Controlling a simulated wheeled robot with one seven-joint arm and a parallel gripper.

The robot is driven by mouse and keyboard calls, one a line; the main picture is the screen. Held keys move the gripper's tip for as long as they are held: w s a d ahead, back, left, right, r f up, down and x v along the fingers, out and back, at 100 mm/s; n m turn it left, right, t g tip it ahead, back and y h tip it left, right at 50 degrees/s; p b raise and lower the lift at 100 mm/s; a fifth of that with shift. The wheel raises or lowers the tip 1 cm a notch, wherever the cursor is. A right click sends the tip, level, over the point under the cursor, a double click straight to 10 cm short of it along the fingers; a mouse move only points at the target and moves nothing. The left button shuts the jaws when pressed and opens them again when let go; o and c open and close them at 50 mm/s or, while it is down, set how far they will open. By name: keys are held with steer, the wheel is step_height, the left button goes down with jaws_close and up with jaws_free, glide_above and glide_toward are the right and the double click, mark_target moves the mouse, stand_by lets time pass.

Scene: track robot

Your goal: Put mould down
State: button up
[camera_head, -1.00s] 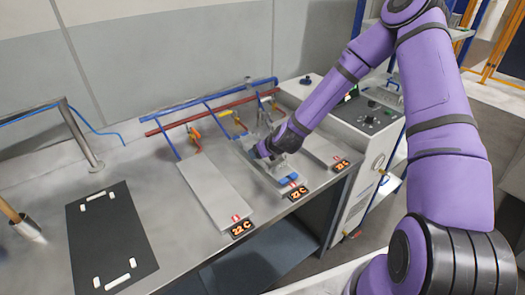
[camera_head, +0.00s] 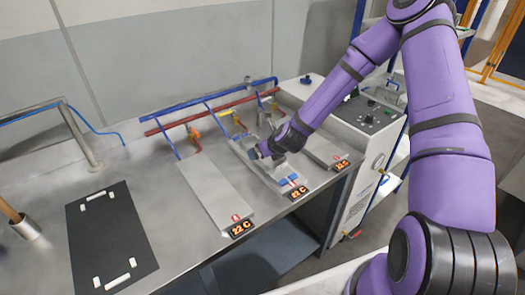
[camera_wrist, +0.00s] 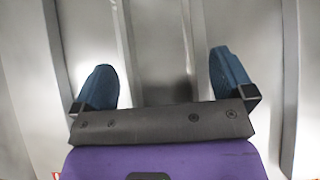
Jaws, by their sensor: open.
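The mould (camera_head: 262,172) is a long grey metal piece lying on the middle one of three plates, with a small blue part (camera_head: 288,182) near its front end. My gripper (camera_head: 256,152) is low over the mould's middle and partly hides it. In the wrist view my gripper (camera_wrist: 163,80) is open. Its two blue fingers stand wide apart on either side of a grey ridge (camera_wrist: 155,40) of the metal below. I cannot tell whether the fingers touch it.
A bare plate (camera_head: 210,190) lies left of the mould, and another plate (camera_head: 322,150) lies right. Red and blue pipes (camera_head: 190,120) with valves run behind them. A black mat (camera_head: 108,235) with white corner marks is at left. A control cabinet (camera_head: 365,125) stands at right.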

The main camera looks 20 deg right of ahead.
steer(key=s+d+r+n+g+h, duration=0.1)
steer(key=s+d+r+n, duration=0.1)
steer(key=s+r+n, duration=0.95)
steer(key=s+d+r+n+g+h, duration=0.1)
steer(key=s+r+n+g, duration=0.1)
steer(key=s+r+n, duration=0.9)
steer(key=s+d+r+n, duration=0.1)
steer(key=s+r+n, duration=0.4)
steer(key=s+r, duration=0.2)
steer(key=s+d+r+n, duration=0.2)
steer(key=s+r+n, duration=0.3)
steer(key=s+r, duration=0.2)
step_height(320, 180, up, 2)
steer(key=shift+d+r+h, duration=0.1)
steer(key=shift+d+h, duration=0.15)
steer(key=shift+h, duration=0.15)
stand_by(0.9)
